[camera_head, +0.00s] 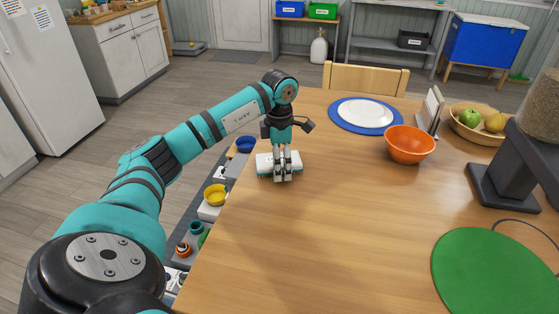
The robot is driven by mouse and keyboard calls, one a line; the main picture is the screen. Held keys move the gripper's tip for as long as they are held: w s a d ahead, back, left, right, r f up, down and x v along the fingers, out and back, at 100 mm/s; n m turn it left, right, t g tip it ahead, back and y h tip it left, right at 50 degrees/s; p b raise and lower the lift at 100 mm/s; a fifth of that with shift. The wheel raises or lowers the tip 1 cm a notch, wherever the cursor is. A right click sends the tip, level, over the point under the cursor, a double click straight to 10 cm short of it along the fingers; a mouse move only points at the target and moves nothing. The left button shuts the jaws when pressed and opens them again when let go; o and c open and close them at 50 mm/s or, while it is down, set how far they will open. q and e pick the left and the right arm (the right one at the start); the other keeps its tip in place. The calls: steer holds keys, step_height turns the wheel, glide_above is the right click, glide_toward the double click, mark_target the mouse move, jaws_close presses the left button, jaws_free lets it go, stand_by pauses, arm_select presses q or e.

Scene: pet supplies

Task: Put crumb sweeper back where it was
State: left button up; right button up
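The crumb sweeper (264,163) is a small white block with teal bristles along its lower edge. It is at the left edge of the wooden table (340,220), near the far left corner. My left gripper (283,179) points down at its middle, with both fingers close together in front of the white body. The fingers hide the middle of the sweeper. I cannot tell whether they grip it or only stand against it, nor whether it touches the table. My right gripper is not in view.
A blue-rimmed plate (343,116), an orange bowl (410,147) and a fruit basket (463,129) stand toward the back. A dark stand (500,188) and green round mat (490,270) are at right. Low items, including a yellow bowl (216,194), lie left of the table. The table's middle is clear.

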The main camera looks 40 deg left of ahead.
arm_select(q)
step_height(320, 180, up, 12)
steer(key=shift+r, duration=0.2)
stand_by(0.4)
